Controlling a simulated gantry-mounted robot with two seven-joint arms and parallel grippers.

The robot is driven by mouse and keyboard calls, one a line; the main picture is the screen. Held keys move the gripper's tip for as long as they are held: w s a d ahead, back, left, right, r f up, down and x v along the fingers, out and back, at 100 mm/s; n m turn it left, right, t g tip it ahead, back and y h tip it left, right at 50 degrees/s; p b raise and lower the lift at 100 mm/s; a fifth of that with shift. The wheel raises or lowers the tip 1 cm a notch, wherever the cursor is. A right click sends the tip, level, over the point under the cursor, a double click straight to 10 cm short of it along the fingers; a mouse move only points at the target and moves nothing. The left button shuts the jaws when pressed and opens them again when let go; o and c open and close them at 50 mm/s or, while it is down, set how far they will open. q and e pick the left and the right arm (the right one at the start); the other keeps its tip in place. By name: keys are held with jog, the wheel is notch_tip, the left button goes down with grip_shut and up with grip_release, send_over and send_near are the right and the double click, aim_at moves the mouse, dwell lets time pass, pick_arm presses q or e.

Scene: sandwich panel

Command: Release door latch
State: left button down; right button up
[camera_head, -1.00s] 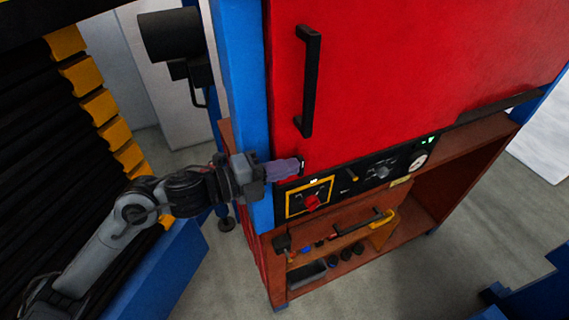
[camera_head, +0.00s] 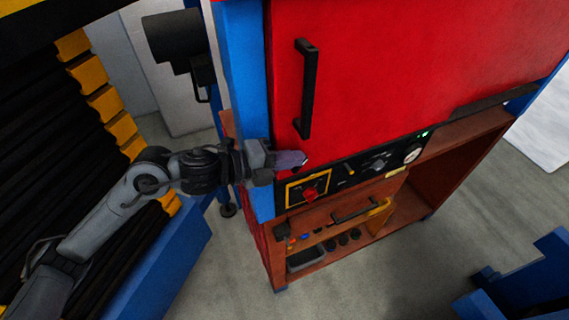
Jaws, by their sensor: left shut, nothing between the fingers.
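The red door (camera_head: 400,70) of the cabinet fills the upper middle of the head view, with a long black handle (camera_head: 307,90) on its left part. The door looks closed. My left gripper (camera_head: 302,160) is shut and empty at the door's lower left corner, below the handle and just above the control panel. Its fingertips are close to or touching a small dark part there, most likely the latch. The gripper covers most of it, so I cannot tell the latch's state. My right gripper is not in view.
A black control panel (camera_head: 350,171) with a red rotary switch (camera_head: 311,194) in a yellow frame lies just below my gripper. A gauge (camera_head: 412,154) sits at its right. A brown shelf (camera_head: 400,222) with small items stands below. A blue post (camera_head: 243,90) is at the left.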

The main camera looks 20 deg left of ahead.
pick_arm(q)
jog(key=shift+w+d+r, duration=0.2)
jog(key=shift+w, duration=0.05)
dwell(0.3)
dwell(0.4)
jog(key=s+a+r, duration=0.7)
jog(key=r, duration=0.2)
jog(key=shift+r, duration=0.4)
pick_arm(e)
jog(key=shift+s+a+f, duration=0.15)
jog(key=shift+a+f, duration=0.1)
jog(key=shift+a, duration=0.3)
